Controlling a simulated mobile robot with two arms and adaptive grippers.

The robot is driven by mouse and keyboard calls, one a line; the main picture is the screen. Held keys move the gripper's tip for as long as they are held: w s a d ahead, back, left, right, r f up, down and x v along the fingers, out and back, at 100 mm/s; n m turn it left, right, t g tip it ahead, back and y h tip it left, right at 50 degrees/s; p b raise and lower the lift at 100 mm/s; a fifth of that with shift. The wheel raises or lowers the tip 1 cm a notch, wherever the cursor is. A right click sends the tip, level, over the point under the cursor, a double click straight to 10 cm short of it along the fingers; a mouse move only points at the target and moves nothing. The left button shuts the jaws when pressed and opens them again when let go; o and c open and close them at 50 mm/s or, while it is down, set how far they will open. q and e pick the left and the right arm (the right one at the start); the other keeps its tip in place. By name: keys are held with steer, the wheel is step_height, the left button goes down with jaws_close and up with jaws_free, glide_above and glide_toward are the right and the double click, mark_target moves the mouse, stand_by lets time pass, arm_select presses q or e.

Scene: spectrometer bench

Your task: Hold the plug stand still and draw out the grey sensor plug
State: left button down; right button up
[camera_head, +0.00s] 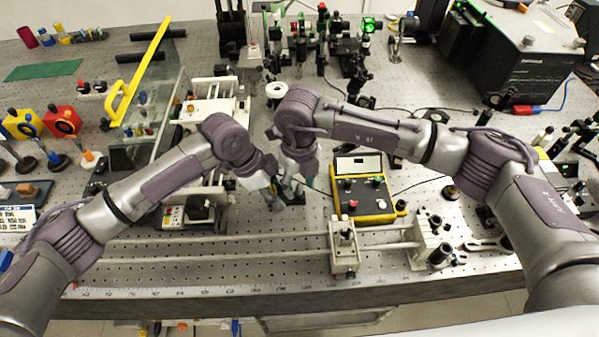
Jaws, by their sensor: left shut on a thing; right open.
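My two grippers are close together near the middle of the bench, in front of the lens row. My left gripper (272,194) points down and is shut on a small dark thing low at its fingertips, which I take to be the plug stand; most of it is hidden. My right gripper (297,188) is right beside it, pointing down, open. The grey sensor plug is too small and too covered by the grippers and wrists for me to make out.
A yellow meter box (362,206) with knobs stands just right of the grippers. A rail with a white carrier (344,246) runs along the front. A glass panel with a yellow handle (137,75) stands at left. A black box (521,55) is at back right.

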steer(key=shift+f, duration=0.2)
steer(key=shift+c, duration=0.4)
jaws_close()
steer(key=shift+r, duration=0.15)
steer(key=shift+r, duration=1.5)
arm_select(q)
steer(key=c, duration=0.7)
jaws_free()
steer(key=shift+o, duration=0.2)
